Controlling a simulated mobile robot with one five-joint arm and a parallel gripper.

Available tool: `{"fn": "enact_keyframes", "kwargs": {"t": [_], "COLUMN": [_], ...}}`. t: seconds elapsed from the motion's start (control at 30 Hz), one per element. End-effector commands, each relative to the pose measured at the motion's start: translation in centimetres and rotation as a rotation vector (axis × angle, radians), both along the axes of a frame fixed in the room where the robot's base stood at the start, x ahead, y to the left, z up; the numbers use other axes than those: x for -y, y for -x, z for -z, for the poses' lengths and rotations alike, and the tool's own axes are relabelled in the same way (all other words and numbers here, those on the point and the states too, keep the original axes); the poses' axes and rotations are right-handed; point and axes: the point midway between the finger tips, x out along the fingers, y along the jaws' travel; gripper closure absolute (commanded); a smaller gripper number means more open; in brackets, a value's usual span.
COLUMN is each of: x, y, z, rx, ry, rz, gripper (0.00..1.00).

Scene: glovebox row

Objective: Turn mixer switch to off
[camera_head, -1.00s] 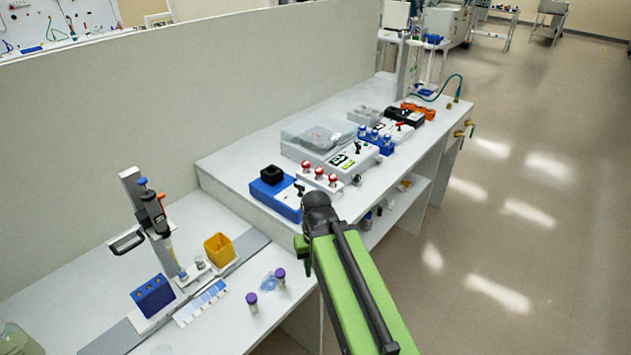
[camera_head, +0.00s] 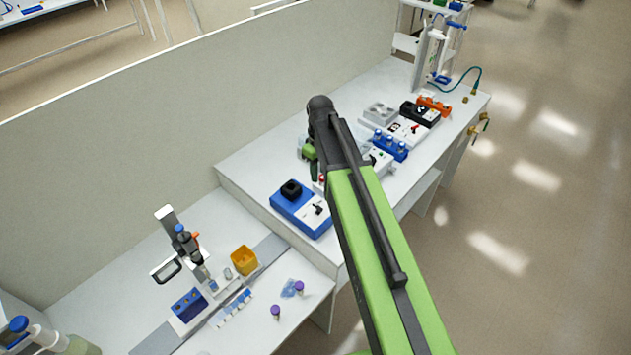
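A blue mixer (camera_head: 291,216) with a black cup (camera_head: 291,190) on top sits at the near end of the raised bench. Its white front panel (camera_head: 317,211) carries a small black switch (camera_head: 319,208); its exact setting is too small to read. My green and black arm reaches over the bench, and its end bends down behind the mixer in the picture. My gripper (camera_head: 313,173) shows only as a small dark piece there, apart from the switch. Its fingers are too small and partly hidden to tell open from shut.
My arm hides much of the white devices behind the mixer. Blue-capped bottles (camera_head: 390,146), a black device (camera_head: 419,113) and an orange rack (camera_head: 434,104) stand farther back. A yellow bin (camera_head: 244,260) and pipette stand (camera_head: 167,222) are on the lower bench. A partition wall runs behind.

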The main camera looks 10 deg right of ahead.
Motion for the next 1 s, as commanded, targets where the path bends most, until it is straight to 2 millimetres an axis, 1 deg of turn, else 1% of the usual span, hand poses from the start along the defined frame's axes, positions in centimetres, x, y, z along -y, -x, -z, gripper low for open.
{"fn": "enact_keyframes", "kwargs": {"t": [0.03,0.17,0.27,0.37,0.47,1.0], "x": [0.0,0.0,0.0,-0.1,-0.1,-0.3], "y": [-0.1,-0.1,-0.1,0.0,0.0,0.0], "z": [-0.2,0.2,0.8,2.0,3.7,14.7], "rx": [0.0,0.0,0.0,0.0,0.0,0.0], "ry": [0.0,0.0,0.0,0.0,0.0,0.0], "rz": [-0.005,-0.007,-0.006,-0.006,-0.007,-0.009], "gripper": [0.67,0.67,0.67,0.67,0.67,0.67]}}
